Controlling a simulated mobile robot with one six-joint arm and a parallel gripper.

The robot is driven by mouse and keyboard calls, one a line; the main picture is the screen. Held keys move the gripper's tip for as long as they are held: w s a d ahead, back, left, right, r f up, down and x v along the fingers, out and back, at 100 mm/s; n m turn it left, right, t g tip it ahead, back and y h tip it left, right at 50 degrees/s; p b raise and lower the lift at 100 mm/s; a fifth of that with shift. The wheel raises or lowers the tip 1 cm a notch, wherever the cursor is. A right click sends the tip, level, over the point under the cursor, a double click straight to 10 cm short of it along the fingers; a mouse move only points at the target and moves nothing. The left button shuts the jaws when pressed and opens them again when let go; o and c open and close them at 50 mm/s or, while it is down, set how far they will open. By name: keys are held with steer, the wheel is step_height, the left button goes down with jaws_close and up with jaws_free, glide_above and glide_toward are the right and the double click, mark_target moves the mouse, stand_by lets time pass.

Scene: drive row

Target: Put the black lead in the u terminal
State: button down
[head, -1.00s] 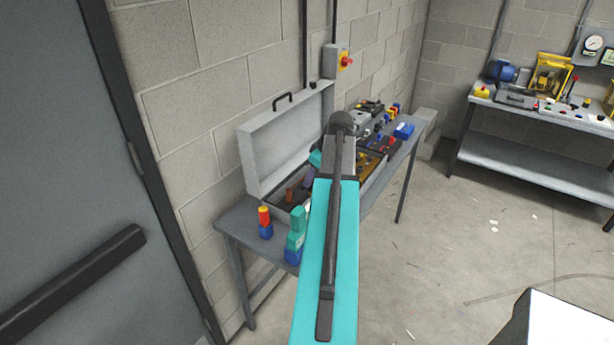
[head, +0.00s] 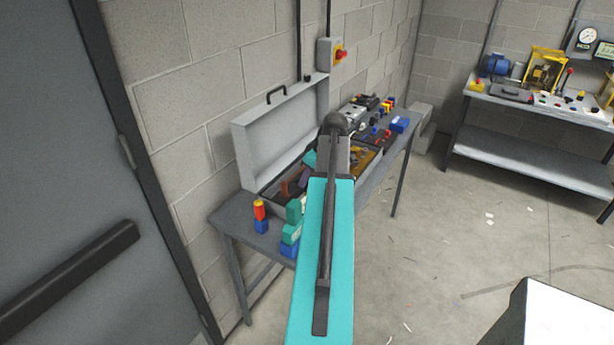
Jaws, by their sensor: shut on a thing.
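My teal arm with its dark upper link reaches from the bottom middle of the head view over a grey workbench (head: 228,222). Small brown, purple and yellow items sit in the case, partly behind my arm. Several small devices lie on the bench beyond it. I cannot make out the black lead or the u terminal.
Red-yellow-blue (head: 260,216) and green-blue (head: 292,232) blocks stand on the bench's near end. A grey door is at left. A second bench (head: 520,160) stands at far right.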

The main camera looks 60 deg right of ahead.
steer(key=shift+f, duration=0.5)
steer(key=shift+f+b, duration=2.2)
steer(key=shift+f, duration=1.05)
stand_by(0.8)
steer(key=c, duration=1.6)
jaws_free()
steer(key=shift+o, duration=0.2)
steer(key=shift+r, duration=0.1)
steer(key=b+v, duration=0.3)
steer(key=v, duration=1)
steer(key=shift+r, duration=0.25)
steer(key=shift+s, duration=0.1)
